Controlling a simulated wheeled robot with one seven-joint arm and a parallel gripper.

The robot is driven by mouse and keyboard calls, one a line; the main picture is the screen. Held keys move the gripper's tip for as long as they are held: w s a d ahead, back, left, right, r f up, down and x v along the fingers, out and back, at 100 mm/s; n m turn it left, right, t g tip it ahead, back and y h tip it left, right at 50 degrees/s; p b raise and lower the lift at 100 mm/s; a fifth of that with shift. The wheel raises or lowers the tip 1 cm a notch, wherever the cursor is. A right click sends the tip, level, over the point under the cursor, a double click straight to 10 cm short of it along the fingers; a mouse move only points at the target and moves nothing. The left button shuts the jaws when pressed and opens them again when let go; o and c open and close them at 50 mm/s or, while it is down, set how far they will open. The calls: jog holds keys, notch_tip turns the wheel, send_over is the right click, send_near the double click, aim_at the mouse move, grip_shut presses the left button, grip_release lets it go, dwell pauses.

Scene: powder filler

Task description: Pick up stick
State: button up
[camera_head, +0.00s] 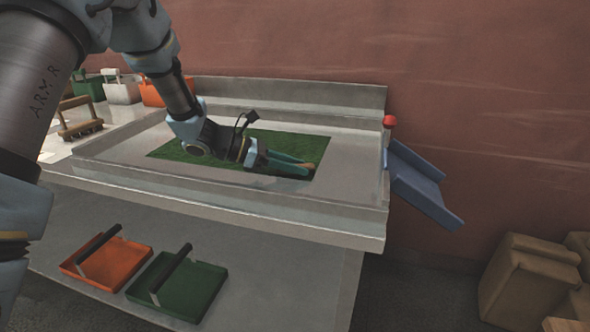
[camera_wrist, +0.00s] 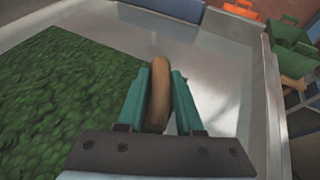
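The stick (camera_wrist: 159,95) is a short brown wooden piece. In the wrist view it stands lengthwise between the two teal fingers of my gripper (camera_wrist: 161,72), which appear closed on its sides. In the head view my gripper (camera_head: 308,167) reaches low over the right part of the metal tray table, and only a small brown end of the stick (camera_head: 309,166) shows at the fingertips. I cannot tell whether the stick touches the surface below.
A green patch (camera_head: 200,150) covers the middle of the rimmed metal table (camera_head: 347,190). A red button (camera_head: 389,121) and a blue chute (camera_head: 425,188) are at its right end. Orange (camera_head: 105,262) and green (camera_head: 178,287) trays lie on the lower shelf. Boxes (camera_head: 528,282) stand right.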

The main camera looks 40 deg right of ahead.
grip_shut()
jog(key=shift+r, duration=0.1)
notch_tip(320, 180, up, 10)
jog(key=shift+f+b, duration=0.1)
jog(key=shift+b, duration=0.5)
